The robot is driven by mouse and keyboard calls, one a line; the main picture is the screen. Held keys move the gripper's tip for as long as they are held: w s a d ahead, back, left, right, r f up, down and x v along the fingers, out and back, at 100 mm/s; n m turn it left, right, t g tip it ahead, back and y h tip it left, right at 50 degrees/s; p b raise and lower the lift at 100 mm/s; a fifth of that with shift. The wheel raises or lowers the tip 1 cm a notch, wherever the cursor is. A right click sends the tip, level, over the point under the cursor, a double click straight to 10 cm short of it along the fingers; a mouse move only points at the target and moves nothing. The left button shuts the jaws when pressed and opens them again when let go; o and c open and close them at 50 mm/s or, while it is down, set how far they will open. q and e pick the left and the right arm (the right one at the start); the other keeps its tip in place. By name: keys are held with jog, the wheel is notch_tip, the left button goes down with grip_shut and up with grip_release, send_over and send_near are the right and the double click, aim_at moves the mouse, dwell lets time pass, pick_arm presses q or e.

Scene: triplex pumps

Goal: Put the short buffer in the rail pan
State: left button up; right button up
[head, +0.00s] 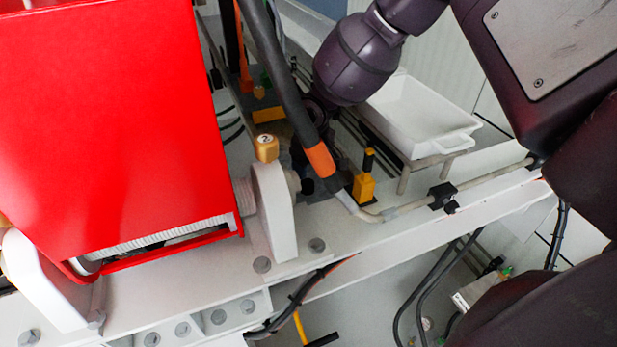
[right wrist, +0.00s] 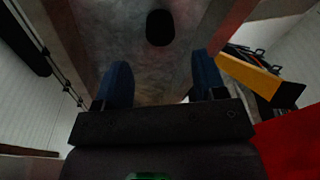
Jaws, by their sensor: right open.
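The rail pan (head: 432,122) is a shallow white tray on the rail at the right of the head view, and its visible inside looks empty. A black rounded piece (right wrist: 160,27) stands out against a mottled grey surface in the right wrist view. It may be the short buffer, but I cannot tell for certain. My right gripper (right wrist: 160,70) is open, its two blue fingers apart with nothing between them; the black piece lies ahead of the gap. In the head view its fingers are largely hidden behind a dark hose. My left gripper is not in view.
A large red housing (head: 110,120) fills the left. A dark hose with an orange band (head: 320,158) crosses in front of my right wrist. A yellow block with a black top (head: 364,187) and a small numbered yellow cap (head: 266,148) stand nearby. A thin pipe (head: 490,178) runs along the white beam.

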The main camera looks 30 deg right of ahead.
jog(key=r, duration=0.4)
jog(key=shift+s+d+r, duration=0.1)
jog(key=shift+s+r, duration=0.15)
jog(key=shift+r, duration=0.05)
